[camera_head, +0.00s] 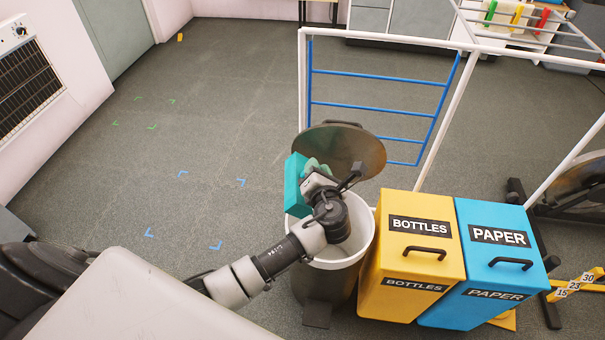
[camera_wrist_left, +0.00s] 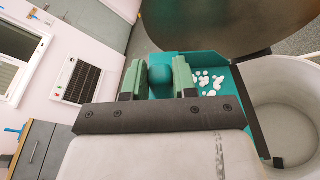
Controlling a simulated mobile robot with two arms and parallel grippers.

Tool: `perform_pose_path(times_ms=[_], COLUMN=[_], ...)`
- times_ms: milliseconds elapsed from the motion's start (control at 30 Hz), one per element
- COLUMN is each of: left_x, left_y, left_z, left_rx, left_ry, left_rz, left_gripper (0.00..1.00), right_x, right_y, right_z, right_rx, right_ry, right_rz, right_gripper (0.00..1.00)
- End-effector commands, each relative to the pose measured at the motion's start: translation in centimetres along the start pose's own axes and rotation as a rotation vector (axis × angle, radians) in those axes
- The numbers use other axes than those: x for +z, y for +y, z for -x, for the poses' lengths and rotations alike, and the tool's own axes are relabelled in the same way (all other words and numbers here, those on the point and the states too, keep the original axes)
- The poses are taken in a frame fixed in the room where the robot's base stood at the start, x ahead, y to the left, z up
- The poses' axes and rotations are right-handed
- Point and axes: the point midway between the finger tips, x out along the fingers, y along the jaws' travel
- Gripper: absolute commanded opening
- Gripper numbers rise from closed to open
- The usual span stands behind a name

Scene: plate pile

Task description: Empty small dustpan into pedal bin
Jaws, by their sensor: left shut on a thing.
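The pedal bin (camera_head: 364,244) stands with its round lid (camera_head: 345,150) raised; its pedal (camera_head: 317,313) shows at the front. My left gripper (camera_head: 316,170) is over the bin's far left rim, with green fingertips shut on the handle of the teal dustpan (camera_head: 296,185). In the left wrist view the dustpan (camera_wrist_left: 220,119) has several small white pieces (camera_wrist_left: 211,84) in it, near its right side. The bin's pale inside (camera_wrist_left: 284,130) is to the right of the pan, and the lid (camera_wrist_left: 225,22) is above it. My right gripper is not in view.
A yellow bottles bin (camera_head: 405,262) and a blue paper bin (camera_head: 485,290) stand close to the right of the pedal bin. A white frame with blue bars (camera_head: 375,105) stands behind. The floor at left is clear, with corner marks.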

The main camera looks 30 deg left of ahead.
Motion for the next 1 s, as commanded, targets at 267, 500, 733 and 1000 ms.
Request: perform_pose_path(times_ms=[267,500,733,1000], left_x=[2.5,3.9,4.3,4.3], left_y=[-1.6,-3.5,-4.1,-4.1], left_z=[0.5,0.7,0.8,0.8], left_rx=[0.031,0.059,0.068,0.068], left_ry=[0.000,0.001,-0.001,0.000], left_rz=[-0.152,-0.285,-0.328,-0.328], left_gripper=[0.00,0.00,0.00,0.00], right_x=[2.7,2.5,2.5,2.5], right_y=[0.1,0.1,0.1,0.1], right_z=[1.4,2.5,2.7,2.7], right_rx=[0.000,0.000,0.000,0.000], right_ry=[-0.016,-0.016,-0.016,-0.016], right_rz=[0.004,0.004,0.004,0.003], right_gripper=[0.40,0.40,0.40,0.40])
